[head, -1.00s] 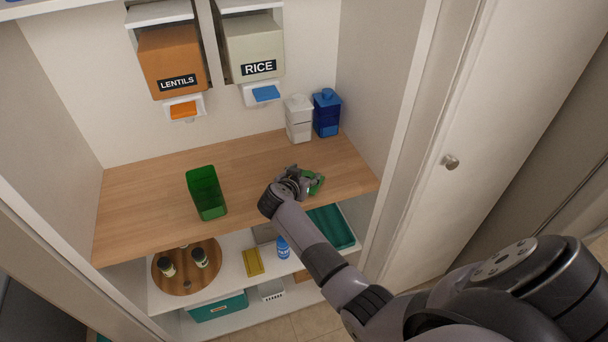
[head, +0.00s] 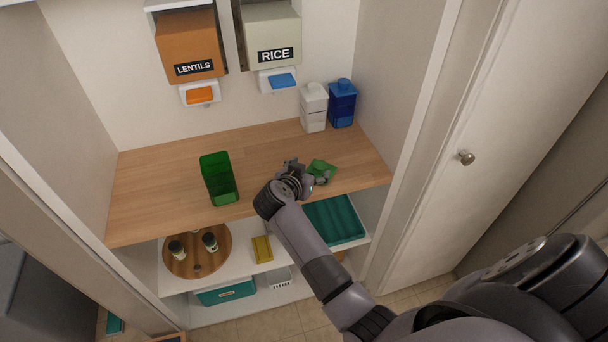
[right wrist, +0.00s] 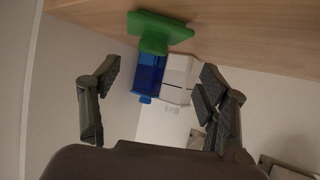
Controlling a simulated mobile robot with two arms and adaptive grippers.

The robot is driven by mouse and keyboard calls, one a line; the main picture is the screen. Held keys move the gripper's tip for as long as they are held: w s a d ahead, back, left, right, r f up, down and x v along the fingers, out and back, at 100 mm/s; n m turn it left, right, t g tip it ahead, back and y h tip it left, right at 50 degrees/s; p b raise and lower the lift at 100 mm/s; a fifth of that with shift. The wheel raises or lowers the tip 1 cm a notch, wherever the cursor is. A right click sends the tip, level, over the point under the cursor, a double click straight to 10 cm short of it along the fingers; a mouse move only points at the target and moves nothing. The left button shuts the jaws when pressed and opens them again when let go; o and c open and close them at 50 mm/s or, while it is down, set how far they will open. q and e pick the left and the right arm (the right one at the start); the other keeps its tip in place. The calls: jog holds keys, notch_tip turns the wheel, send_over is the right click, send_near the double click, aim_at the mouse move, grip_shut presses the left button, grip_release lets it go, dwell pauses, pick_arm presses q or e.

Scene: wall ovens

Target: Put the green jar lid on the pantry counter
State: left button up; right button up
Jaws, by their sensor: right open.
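The green jar lid (head: 322,169) lies on the wooden pantry counter (head: 150,190), near its right front part. The lid also shows in the right wrist view (right wrist: 160,30), with its knob towards the gripper. My right gripper (head: 307,174) is open and empty, just left of the lid in the head view. In the right wrist view its fingers (right wrist: 160,80) are spread wide, with the lid beyond the fingertips. The open green jar (head: 219,180) stands on the counter to the left. My left gripper is not in view.
A white canister (head: 314,108) and a blue canister (head: 342,103) stand at the counter's back right. Lentils (head: 188,45) and rice (head: 270,35) dispensers hang above. A lower shelf holds a round wooden tray (head: 197,268) and a teal bin (head: 335,220). The counter's middle is clear.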

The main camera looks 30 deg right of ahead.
jog(key=shift+v, duration=2.3)
